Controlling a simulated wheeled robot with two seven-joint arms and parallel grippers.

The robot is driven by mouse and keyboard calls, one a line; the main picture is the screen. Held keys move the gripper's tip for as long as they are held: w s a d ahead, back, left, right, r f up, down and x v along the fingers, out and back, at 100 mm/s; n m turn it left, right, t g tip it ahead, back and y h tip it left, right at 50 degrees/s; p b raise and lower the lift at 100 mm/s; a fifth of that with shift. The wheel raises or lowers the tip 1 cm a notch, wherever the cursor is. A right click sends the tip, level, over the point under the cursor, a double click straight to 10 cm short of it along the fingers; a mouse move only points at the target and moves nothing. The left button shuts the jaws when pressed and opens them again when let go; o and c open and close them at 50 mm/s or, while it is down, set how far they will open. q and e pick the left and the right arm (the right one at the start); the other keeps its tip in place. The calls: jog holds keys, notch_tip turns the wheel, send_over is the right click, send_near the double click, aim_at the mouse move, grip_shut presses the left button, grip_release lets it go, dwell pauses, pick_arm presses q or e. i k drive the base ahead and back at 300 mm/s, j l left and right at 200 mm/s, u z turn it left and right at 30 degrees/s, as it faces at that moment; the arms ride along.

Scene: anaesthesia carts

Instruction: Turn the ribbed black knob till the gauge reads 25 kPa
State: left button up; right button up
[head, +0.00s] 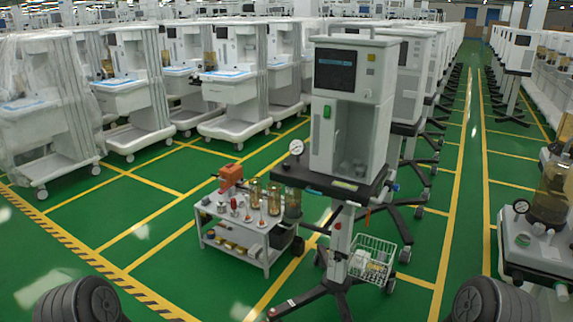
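A round white gauge (296,147) stands at the left edge of the dark shelf of the nearest anaesthesia cart (322,134). Its needle and numbers are too small to read. Small dark fittings sit just under the gauge. I cannot make out which of them, if any, is the ribbed black knob. A second round gauge (521,207) with a dark rim is on the machine at the right edge, also unreadable. Neither of my grippers shows. Two dark rounded parts at the bottom corners look like parts of my own arms.
A low white trolley (241,258) with bottles, jars and an orange-red device (230,178) stands left of the cart. A wire basket (372,261) hangs low on the cart's right. Rows of carts stand behind. The green floor in front is mostly clear.

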aim_at(285, 166)
jog(key=i+j+z, duration=0.1)
jog(key=z, duration=0.9)
jog(key=i+j+z, duration=0.15)
jog(key=j+z, duration=0.25)
jog(key=j, duration=0.2)
jog(key=j+z, duration=0.4)
jog(key=j, duration=0.2)
jog(key=j+z, duration=0.45)
jog(key=j, duration=0.2)
jog(key=k+j, duration=0.1)
jog(key=j, duration=0.9)
jog(key=k+j, duration=0.15)
jog(key=j, duration=0.35)
jog(key=j+z, duration=0.1)
jog(key=j, duration=0.4)
jog(key=k, duration=0.05)
